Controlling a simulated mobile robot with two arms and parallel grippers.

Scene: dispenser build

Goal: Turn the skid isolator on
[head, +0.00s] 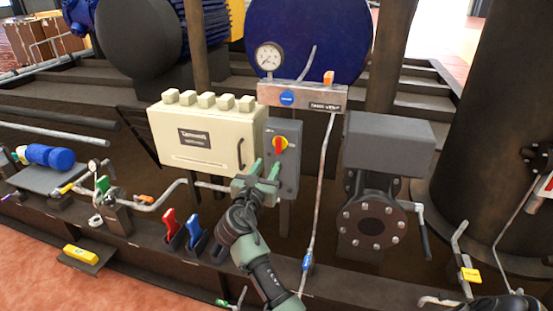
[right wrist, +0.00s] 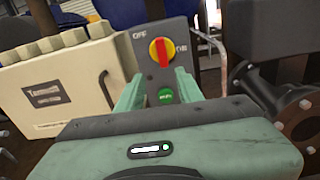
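The skid isolator (head: 284,155) is a grey upright box beside the cream cabinet. Its rotary switch, a red handle on a yellow disc (head: 280,143), sits on the upper front face. In the right wrist view the switch (right wrist: 162,52) has "OFF" at its upper left and what looks like "ON" at its right. The red handle stands roughly upright, clearly aimed at neither label. My right gripper (head: 264,170) is open and empty, just in front of and below the switch. Its green fingers (right wrist: 159,84) are apart, with a green label or button (right wrist: 166,97) visible between them.
The cream cabinet (head: 205,135) stands close on the left. A thin pipe (head: 322,190) runs down on the right, before a dark flanged valve body (head: 371,222). Red (head: 170,225) and blue (head: 195,233) levers stand lower left. A gauge (head: 269,57) is above.

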